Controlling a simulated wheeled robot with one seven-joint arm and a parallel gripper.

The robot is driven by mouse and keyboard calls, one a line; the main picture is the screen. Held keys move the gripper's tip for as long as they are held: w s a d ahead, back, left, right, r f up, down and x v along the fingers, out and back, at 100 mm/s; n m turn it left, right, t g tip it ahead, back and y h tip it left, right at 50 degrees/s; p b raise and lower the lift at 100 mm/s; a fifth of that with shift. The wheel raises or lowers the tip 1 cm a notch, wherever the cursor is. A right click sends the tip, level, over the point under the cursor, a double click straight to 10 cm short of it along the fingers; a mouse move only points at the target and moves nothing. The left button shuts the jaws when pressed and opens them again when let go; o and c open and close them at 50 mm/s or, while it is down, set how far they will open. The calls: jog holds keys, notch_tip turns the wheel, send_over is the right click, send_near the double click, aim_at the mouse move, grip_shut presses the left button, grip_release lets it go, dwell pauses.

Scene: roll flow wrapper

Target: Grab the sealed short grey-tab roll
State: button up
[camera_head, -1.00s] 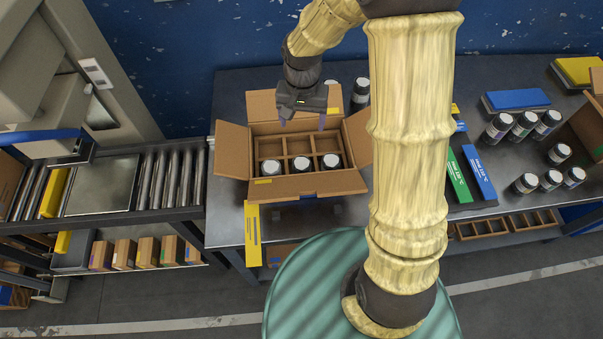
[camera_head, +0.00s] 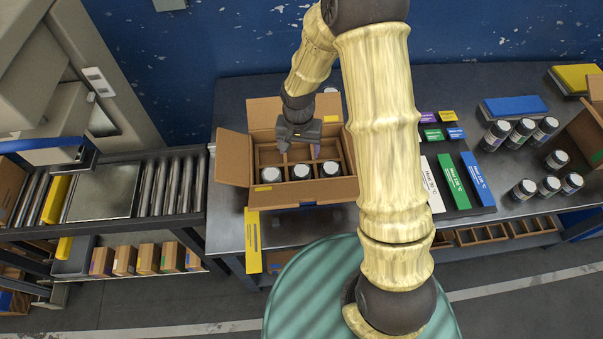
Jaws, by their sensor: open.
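My gripper (camera_head: 299,151) is open, its fingers pointing down over the divided cardboard box (camera_head: 318,191) on the table. Nothing shows between the fingers. Dark cylinders with whitish tops stand in the box's front row: a left one (camera_head: 271,174), a middle one (camera_head: 300,172) and a right one (camera_head: 330,169). The gripper is over the row behind them, whose visible cells look empty. No grey tab or seal can be made out, so I cannot tell which item is the short grey-tab roll. My arm hides part of the table.
More dark cylinders (camera_head: 521,132) stand in groups at the right of the table. White, green and blue labelled strips (camera_head: 452,181) lie right of my arm. A roller conveyor (camera_head: 172,184) is at left, with several small boxes (camera_head: 148,258) below it.

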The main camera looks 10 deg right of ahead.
send_over(302, 169)
jog(key=f, duration=0.4)
jog(key=shift+w+a+f+p, duration=0.1)
jog(key=shift+w+a+p, duration=0.2)
jog(key=shift+a, duration=0.1)
jog(key=shift+s, duration=0.1)
jog(key=shift+s+d+f+p, duration=0.15)
jog(key=shift+f+p, duration=0.2)
jog(key=shift+f, duration=0.2)
jog(key=shift+s+d+f+p, duration=0.15)
jog(key=shift+f+p, duration=0.45)
jog(key=shift+f, duration=1.45)
jog(key=c, duration=1.1)
jog(key=shift+r, duration=0.15)
jog(key=shift+c, duration=0.2)
